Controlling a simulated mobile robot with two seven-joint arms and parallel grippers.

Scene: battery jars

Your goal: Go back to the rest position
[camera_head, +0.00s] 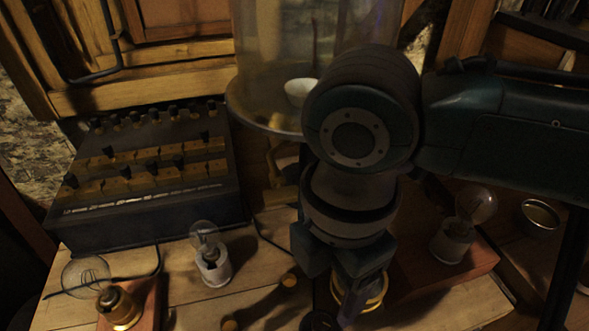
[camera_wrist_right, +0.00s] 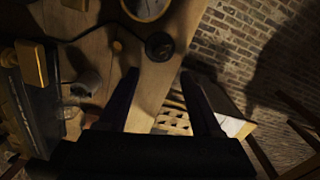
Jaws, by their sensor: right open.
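My right gripper (camera_head: 350,295) points down over the wooden table at the lower middle of the head view. Its arm comes in from the right and hides part of the table. In the right wrist view, the two dark fingers of this gripper (camera_wrist_right: 163,82) stand apart, with nothing held between them. A brass ringed object (camera_head: 375,298) shows right behind the fingers in the head view; I cannot tell if they touch. My left gripper is not in view.
A dark control box (camera_head: 150,226) stands at the left. A large glass jar (camera_head: 270,50) stands at the back. A round metal cup (camera_head: 540,216) is at the right.

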